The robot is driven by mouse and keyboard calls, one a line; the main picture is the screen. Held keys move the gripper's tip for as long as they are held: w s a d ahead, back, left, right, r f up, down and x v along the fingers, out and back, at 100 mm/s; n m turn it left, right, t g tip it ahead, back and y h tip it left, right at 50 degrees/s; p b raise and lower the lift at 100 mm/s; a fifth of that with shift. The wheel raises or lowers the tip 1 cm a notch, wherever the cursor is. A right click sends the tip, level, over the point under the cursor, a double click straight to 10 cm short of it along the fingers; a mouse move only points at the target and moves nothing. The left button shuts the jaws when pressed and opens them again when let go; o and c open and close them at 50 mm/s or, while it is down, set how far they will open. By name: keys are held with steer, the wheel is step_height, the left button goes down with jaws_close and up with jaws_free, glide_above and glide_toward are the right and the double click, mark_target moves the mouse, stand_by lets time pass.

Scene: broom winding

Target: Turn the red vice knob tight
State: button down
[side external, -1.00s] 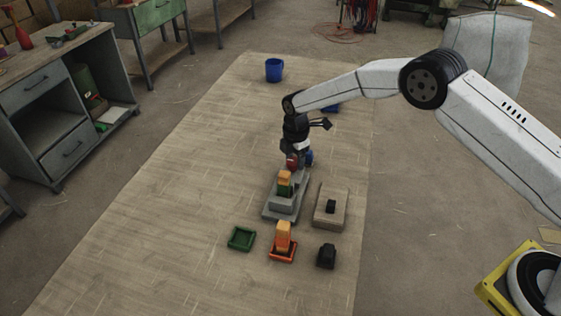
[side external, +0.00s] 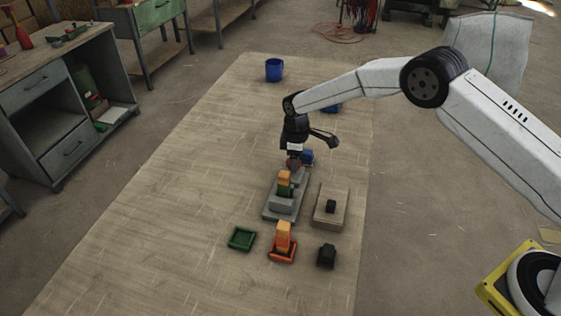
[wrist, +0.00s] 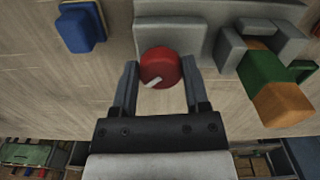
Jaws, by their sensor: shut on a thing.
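The red vice knob (wrist: 159,66), round with a pale pointer mark, shows in the wrist view, on the near side of the grey vice (wrist: 150,35). In the side view the knob (side external: 293,163) is partly hidden under my gripper (side external: 294,157). My gripper (wrist: 159,72) points down at it, with one finger on each side, and is shut on the knob. The pointer mark slants toward the lower left in the wrist view. A green block (wrist: 266,78) with an orange block (wrist: 283,104) sits between the grey vice jaws.
In the side view, a board with a black piece (side external: 331,206), a black block (side external: 326,255), an orange tray with an orange block (side external: 283,238) and a green tray (side external: 241,238) stand nearby. The left of the mat is clear.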

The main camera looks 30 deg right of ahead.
steer(key=m, duration=0.5)
steer(key=shift+s+a+m, duration=0.1)
steer(key=shift+m, duration=0.2)
steer(key=m, duration=0.5)
steer(key=shift+a, duration=0.1)
steer(key=shift+c, duration=0.4)
jaws_free()
steer(key=shift+r, duration=0.15)
steer(key=shift+r, duration=3.8)
